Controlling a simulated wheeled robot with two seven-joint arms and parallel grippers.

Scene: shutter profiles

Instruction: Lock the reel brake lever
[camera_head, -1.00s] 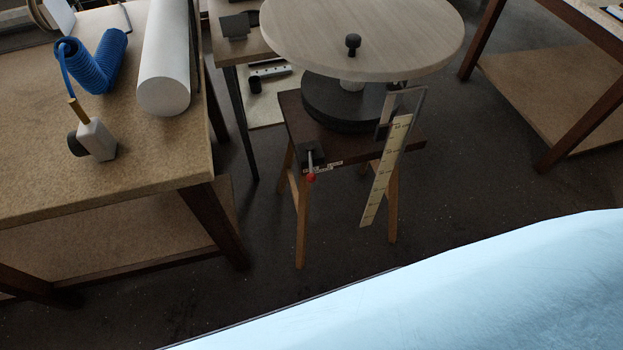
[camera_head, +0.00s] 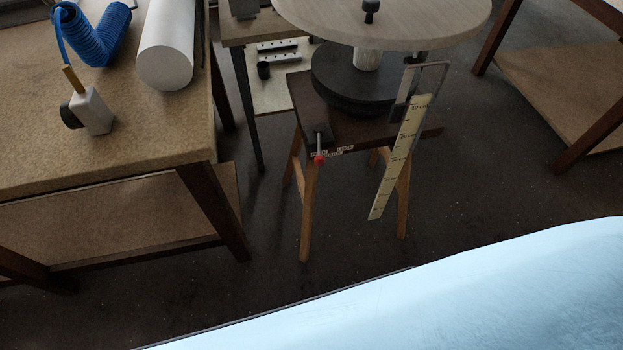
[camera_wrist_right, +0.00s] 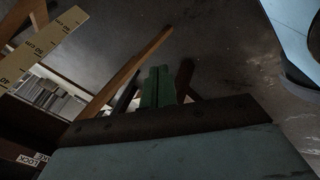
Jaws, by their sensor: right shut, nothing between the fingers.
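The reel brake lever (camera_head: 319,148) is a short pale rod with a red knob (camera_head: 319,160) at the front left edge of the dark brown stand (camera_head: 348,138). It points toward the front, beside small white labels (camera_head: 333,152) too small to read here. Above is the reel, with a black hub and a round pale wooden disc (camera_head: 390,22). In the right wrist view, my right gripper (camera_wrist_right: 158,72) is shut and empty, its green fingers together. A label (camera_wrist_right: 30,160) that seems to read LOCK shows at lower left there; the lever is not visible in that view. My left gripper is not in view.
A cream measuring scale (camera_head: 400,158) hangs in a metal frame at the stand's right side; it also shows in the wrist view (camera_wrist_right: 42,45). A workbench (camera_head: 110,150) with a blue coiled hose (camera_head: 98,38) and white roll (camera_head: 166,50) stands left. Floor before the stand is clear.

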